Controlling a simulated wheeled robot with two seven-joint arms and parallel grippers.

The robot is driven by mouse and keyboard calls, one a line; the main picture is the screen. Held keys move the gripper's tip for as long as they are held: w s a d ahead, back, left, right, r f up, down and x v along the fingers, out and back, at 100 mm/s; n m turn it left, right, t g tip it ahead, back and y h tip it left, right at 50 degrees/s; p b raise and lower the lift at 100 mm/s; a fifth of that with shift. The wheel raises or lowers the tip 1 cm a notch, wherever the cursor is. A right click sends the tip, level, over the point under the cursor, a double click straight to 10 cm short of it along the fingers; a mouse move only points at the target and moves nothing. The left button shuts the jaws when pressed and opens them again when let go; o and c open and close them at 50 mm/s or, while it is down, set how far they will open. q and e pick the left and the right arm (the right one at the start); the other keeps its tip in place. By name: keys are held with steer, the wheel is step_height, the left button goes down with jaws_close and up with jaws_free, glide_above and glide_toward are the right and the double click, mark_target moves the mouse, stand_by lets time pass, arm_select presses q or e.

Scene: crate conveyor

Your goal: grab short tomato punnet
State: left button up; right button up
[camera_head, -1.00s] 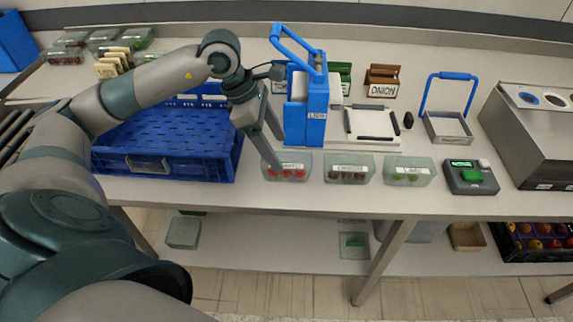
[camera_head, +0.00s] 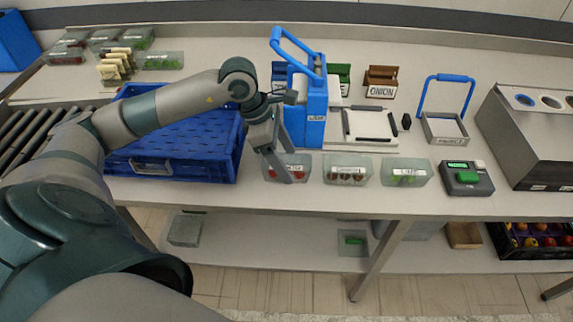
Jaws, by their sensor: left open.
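The short tomato punnet (camera_head: 301,168) is a clear low tray with red tomatoes and a white label. It stands near the front edge of the table, leftmost in a row of three punnets. My left gripper (camera_head: 289,168) is open, and its fingers point down at the punnet's left part. One finger crosses in front of the punnet and hides some of the label. I cannot tell whether the fingers touch it. My right gripper is not in view.
An onion punnet (camera_head: 348,170) and a lime punnet (camera_head: 405,171) stand to the right. A blue crate (camera_head: 170,170) is at the left, under my arm. A blue handled holder (camera_head: 316,112) stands just behind the tomato punnet. A scale (camera_head: 467,180) is further right.

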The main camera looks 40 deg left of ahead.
arm_select(q)
steer(key=shift+f, duration=0.15)
stand_by(0.3)
steer(key=c, duration=1.1)
